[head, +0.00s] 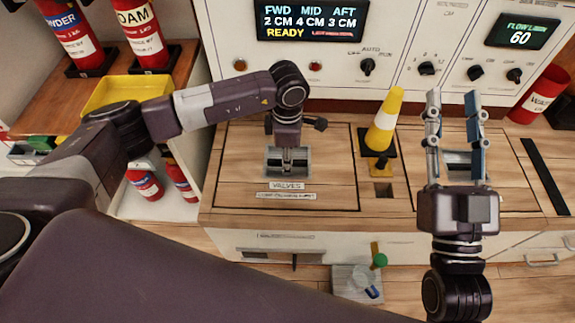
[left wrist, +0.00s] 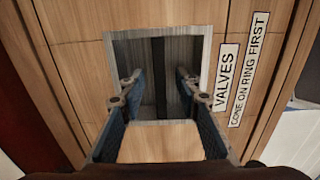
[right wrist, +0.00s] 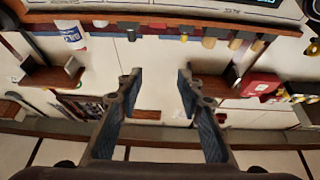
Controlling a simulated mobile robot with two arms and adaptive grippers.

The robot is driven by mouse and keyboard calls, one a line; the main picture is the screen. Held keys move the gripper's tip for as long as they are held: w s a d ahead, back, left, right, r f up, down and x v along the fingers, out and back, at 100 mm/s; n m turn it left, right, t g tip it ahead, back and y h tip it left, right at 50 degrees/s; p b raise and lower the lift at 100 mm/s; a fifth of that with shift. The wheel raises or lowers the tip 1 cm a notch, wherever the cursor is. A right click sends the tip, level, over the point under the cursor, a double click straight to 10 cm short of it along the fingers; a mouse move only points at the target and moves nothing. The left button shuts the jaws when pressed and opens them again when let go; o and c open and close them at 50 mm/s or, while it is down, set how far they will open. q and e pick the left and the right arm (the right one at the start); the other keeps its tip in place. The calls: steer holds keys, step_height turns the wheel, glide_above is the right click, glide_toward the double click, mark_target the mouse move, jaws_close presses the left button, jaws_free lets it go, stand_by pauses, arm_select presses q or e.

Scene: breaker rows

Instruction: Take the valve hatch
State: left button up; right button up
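The valve hatch (head: 240,192) is a wooden panel in the counter, outlined in dark and lying level with it. Its label (head: 287,186) reads VALVES, with a smaller line that seems to read "cone on ring first" in the left wrist view (left wrist: 240,70). A metal-lined recess (left wrist: 194,108) with a dark bar (left wrist: 158,70) across it is set in the hatch. My left gripper (head: 288,165) points down at this recess. Its fingers (left wrist: 158,80) are apart, one on each side of the bar, not closed on it. My right gripper (head: 455,97) is open and empty, raised over the counter's right side.
A yellow cone with a white band (head: 384,122) stands on a dark base right of the hatch. A control panel (head: 400,20) rises behind the counter. Red extinguishers (head: 140,35) and a yellow tray (head: 125,92) are at left. Another recess (head: 460,158) lies behind my right gripper.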

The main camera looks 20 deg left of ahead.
arm_select(q)
steer(key=shift+f, duration=0.3)
jaws_close()
stand_by(0.4)
steer(key=shift+w+r, duration=0.1)
steer(key=shift+r, duration=0.1)
